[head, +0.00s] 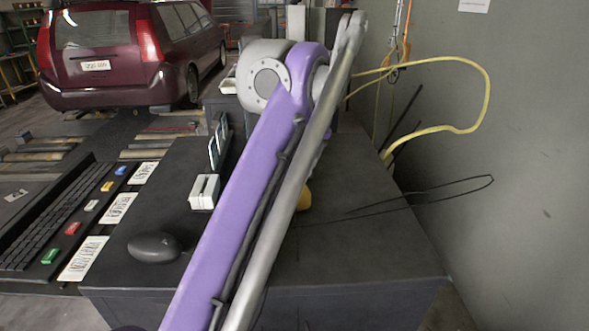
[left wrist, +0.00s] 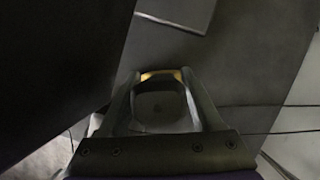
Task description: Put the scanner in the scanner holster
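A yellow piece (head: 304,197), likely part of the scanner, shows beside my arm over the dark desk in the head view; the rest is hidden behind the arm. In the left wrist view a dark rounded body with a yellow end (left wrist: 160,76), likely the scanner, lies between the fingers of my left gripper (left wrist: 161,82). I cannot tell whether the fingers press on it. My left gripper is hidden in the head view. My right gripper is not in view. I cannot make out the scanner holster.
The desk (head: 385,255) carries a mouse (head: 153,246), a white slotted block (head: 204,191) and an upright screen (head: 217,140). A keyboard panel (head: 65,215) lies left. A yellow hose (head: 485,90) and thin dark cables are near the right wall. A maroon car (head: 110,60) stands behind.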

